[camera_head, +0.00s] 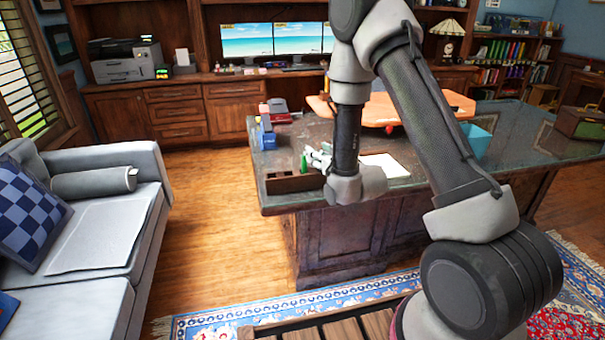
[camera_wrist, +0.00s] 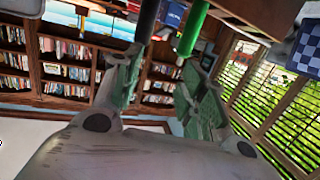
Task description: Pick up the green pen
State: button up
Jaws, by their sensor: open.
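The green pen (camera_wrist: 192,28) shows in the wrist view at the top, just beyond the tip of my right-hand finger and close to it. A small green piece of it (camera_head: 304,163) shows in the head view at the desk's near left. My gripper (camera_wrist: 165,75) is open, its two fingers spread with nothing seen held between them. In the head view my gripper (camera_head: 318,160) is low over the desk, beside the pen and partly hidden by my wrist. I cannot tell whether a finger touches the pen.
A dark wooden desk organizer (camera_head: 292,183) lies along the desk's near edge. White paper (camera_head: 386,166) lies right of my arm. Blue and red items (camera_head: 268,135) stand at the desk's left. A dark upright object (camera_wrist: 147,20) stands left of the pen. A grey sofa (camera_head: 105,225) is left.

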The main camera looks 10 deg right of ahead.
aim_at(305, 159)
jog(key=shift+s+a+f+t+y, duration=0.5)
jog(key=shift+s+a+f+t, duration=0.3)
jog(key=shift+s+f, duration=0.75)
jog(key=x, duration=0.5)
jog(key=f+x, duration=0.1)
jog(key=x, duration=0.2)
jog(key=shift+w, duration=0.15)
jog(key=c, duration=0.9)
